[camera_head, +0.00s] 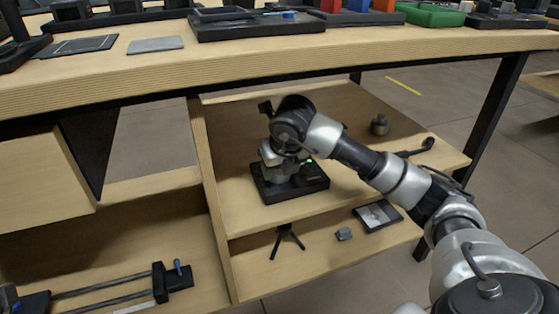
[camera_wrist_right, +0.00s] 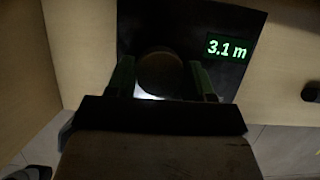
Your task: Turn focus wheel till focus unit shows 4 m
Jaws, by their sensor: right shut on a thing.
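The focus unit (camera_head: 317,181) is a black box on the upper shelf under the table. In the right wrist view its dark top (camera_wrist_right: 180,25) carries a green display (camera_wrist_right: 227,48) that reads 3.1 m. The focus wheel (camera_wrist_right: 160,73) is a dark round knob on that top. My right gripper (camera_wrist_right: 161,80) is shut on the wheel, one finger on each side; it also shows in the head view (camera_head: 277,170), reaching down over the unit. The wheel is mostly hidden by my gripper in the head view. My left gripper is not in view.
The tabletop (camera_head: 110,68) overhangs the shelf, with its edge close above my right arm. A small tripod (camera_head: 287,239), a grey block (camera_head: 344,234) and a flat tablet-like thing (camera_head: 377,215) lie on the lower shelf.

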